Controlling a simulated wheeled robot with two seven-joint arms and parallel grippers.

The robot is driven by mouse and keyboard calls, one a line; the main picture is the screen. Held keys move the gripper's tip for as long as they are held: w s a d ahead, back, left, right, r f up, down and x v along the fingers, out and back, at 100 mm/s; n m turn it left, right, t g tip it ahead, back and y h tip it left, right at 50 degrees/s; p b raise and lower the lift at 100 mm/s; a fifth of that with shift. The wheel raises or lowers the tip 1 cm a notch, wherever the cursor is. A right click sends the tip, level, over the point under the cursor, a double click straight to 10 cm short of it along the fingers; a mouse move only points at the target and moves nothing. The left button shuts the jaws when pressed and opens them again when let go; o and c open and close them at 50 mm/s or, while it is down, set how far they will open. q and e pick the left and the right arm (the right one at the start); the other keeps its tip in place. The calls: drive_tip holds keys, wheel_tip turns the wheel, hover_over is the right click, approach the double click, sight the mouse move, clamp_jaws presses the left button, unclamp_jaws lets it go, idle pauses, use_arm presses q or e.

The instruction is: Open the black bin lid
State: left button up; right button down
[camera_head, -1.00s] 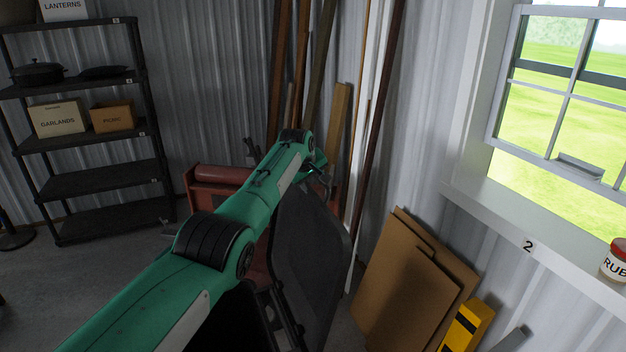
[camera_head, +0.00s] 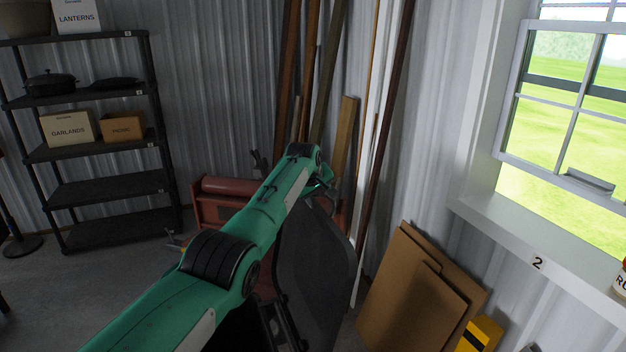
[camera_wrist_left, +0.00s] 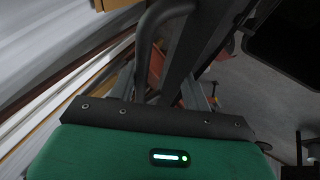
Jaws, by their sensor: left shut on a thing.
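The black bin lid (camera_head: 325,262) is a dark panel standing steeply tilted, right of my left arm in the head view. My left gripper (camera_head: 326,183) is at the lid's upper edge and shut on it; my arm hides part of the grip. The black bin (camera_head: 236,332) shows only as a dark part below my forearm, mostly hidden. In the left wrist view, a black bar (camera_wrist_left: 148,45) runs just ahead of the green gripper housing. My right gripper is not in view.
A red machine (camera_head: 212,205) stands behind my arm. Long boards (camera_head: 340,140) lean on the wall behind the lid. Cardboard sheets (camera_head: 405,300) and a yellow-black object (camera_head: 478,335) are to the right. A black shelf (camera_head: 105,190) stands at the left, with open floor before it.

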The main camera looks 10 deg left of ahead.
use_arm(q)
drive_tip(key=shift+b+v, duration=0.35)
drive_tip(key=shift+v, duration=0.5)
drive_tip(key=b+v, duration=0.5)
drive_tip(key=v, duration=0.7)
drive_tip(key=shift+d, duration=0.2)
drive_tip(key=shift+w, duration=0.1)
